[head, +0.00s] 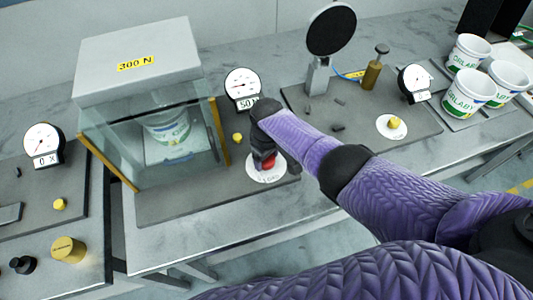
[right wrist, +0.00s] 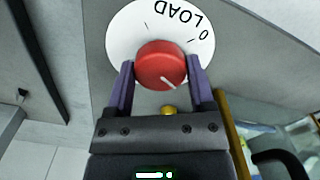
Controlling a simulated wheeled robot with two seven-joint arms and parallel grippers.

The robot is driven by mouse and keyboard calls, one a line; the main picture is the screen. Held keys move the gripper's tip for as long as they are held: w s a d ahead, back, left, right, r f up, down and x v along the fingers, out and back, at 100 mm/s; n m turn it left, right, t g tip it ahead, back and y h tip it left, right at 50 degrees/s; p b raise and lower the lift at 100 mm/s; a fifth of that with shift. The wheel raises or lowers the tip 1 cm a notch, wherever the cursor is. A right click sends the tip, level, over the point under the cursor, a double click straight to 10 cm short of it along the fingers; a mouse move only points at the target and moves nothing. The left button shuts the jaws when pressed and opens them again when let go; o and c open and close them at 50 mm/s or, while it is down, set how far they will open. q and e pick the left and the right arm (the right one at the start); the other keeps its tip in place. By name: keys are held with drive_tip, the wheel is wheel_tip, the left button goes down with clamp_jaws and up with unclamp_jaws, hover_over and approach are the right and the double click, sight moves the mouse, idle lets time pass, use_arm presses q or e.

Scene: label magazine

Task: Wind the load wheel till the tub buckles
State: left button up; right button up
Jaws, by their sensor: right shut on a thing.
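The load wheel is a red knob (right wrist: 161,66) with a white pointer line, on a white dial plate marked "LOAD" and "0" (right wrist: 120,42). My right gripper (head: 266,158) comes down on it from above, its two fingers on either side of the red knob in the right wrist view (right wrist: 161,78). It is shut on the knob. The white tub (head: 168,128) with green print stands upright inside a glass-sided press (head: 140,65) labelled "300 N". Its wall shows no clear buckle through the glass. A dial gauge (head: 243,84) beside the press reads about "50" on its plate. My left gripper is out of view.
A yellow button (head: 237,138) sits near the gauge. Another gauge (head: 43,139) and a brass weight (head: 68,249) stand on the left bench. Several white tubs (head: 469,93) stand at the far right. A round black disc on a stand (head: 331,30) is behind my right arm.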

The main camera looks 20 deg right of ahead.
drive_tip(key=shift+m, duration=0.6)
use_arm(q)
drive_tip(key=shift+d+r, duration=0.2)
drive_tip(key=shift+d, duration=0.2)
use_arm(e)
drive_tip(key=shift+m, duration=0.3)
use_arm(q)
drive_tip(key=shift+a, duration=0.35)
use_arm(e)
drive_tip(key=o, duration=1.2)
use_arm(q)
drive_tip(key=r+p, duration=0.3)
drive_tip(key=p, duration=0.1)
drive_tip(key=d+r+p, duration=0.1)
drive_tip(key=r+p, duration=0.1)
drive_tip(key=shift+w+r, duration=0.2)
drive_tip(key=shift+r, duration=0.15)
use_arm(e)
wheel_tip(320, 180, up, 10)
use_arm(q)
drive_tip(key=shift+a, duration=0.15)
